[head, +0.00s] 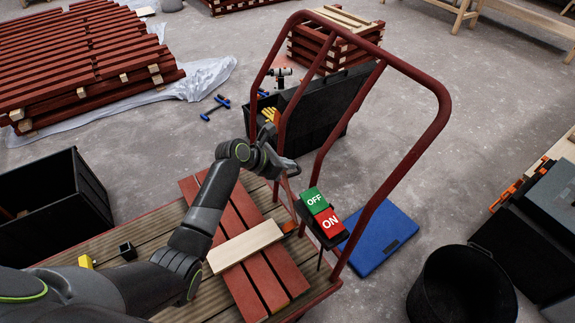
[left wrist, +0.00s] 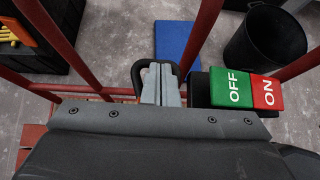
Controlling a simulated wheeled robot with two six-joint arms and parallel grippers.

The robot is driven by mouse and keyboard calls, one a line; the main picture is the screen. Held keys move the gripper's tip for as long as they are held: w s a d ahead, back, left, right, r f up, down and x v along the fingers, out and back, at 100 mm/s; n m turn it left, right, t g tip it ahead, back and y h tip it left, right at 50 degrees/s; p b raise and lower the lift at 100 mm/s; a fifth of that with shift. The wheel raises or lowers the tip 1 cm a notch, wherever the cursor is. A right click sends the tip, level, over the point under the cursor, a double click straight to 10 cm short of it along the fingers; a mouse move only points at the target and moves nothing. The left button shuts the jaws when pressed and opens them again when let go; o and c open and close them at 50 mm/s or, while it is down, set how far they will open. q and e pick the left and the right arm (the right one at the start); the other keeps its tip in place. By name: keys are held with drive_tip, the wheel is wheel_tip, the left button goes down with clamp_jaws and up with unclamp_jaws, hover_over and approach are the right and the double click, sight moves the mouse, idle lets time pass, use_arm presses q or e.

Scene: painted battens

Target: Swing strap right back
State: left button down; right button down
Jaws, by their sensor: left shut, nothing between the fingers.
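My left gripper (head: 292,172) is shut and empty, beside the red tube frame of the cart. In the left wrist view its grey fingers (left wrist: 162,82) are together, with a dark curved loop (left wrist: 138,72) around their tips. I cannot tell whether that loop is the strap; no strap shows clearly in the head view. A switch block with a green OFF plate (head: 314,201) and a red ON plate (head: 329,223) sits right of the gripper on the frame. The plates also show in the left wrist view (left wrist: 233,88), apart from the fingers. My right gripper is out of view.
The red tube frame (head: 437,125) rises around the gripper. Red battens (head: 265,262) lie on the cart deck under a pale batten (head: 245,246). A black case (head: 325,115), blue lid (head: 380,240) and black bucket (head: 462,290) stand on the floor.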

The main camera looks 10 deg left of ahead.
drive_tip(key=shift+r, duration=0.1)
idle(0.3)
